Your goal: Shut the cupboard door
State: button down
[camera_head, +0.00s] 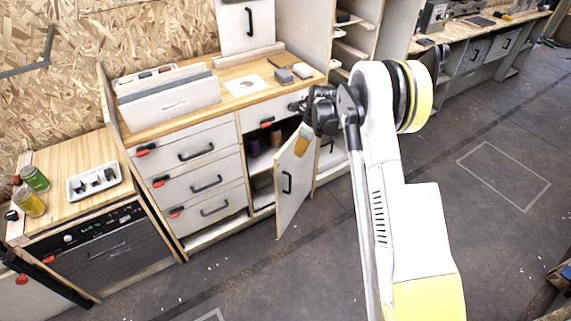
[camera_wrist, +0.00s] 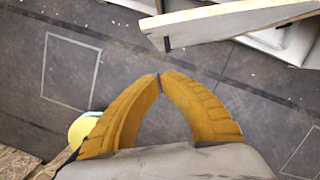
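The cupboard door (camera_head: 296,190) is a pale panel with a black handle, standing ajar and swung out from the cabinet. The open cupboard (camera_head: 262,165) behind it shows dark items on its shelves. My gripper (camera_head: 301,145) is by the upper part of the door in the head view; part of it is hidden by my arm. In the wrist view the yellow fingers (camera_wrist: 160,75) meet at their tips with nothing between them. A pale panel with a wooden edge, probably the door (camera_wrist: 225,22), lies beyond the fingertips, apart from them in the picture.
A low counter (camera_head: 75,195) with cans and a white tray is farther left. The grey floor (camera_head: 250,275) in front is clear.

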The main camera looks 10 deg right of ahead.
aim_at(285, 163)
jog(key=shift+w+a+f+b, duration=0.75)
jog(key=shift+f+b, duration=0.15)
jog(key=shift+f, duration=0.7)
jog(key=shift+w+a+f+b, duration=0.8)
jog(key=shift+f+b, duration=0.15)
jog(key=shift+f, duration=0.65)
jog(key=shift+w+a+f+b, duration=0.75)
jog(key=shift+f+b, duration=0.15)
jog(key=shift+f, duration=0.7)
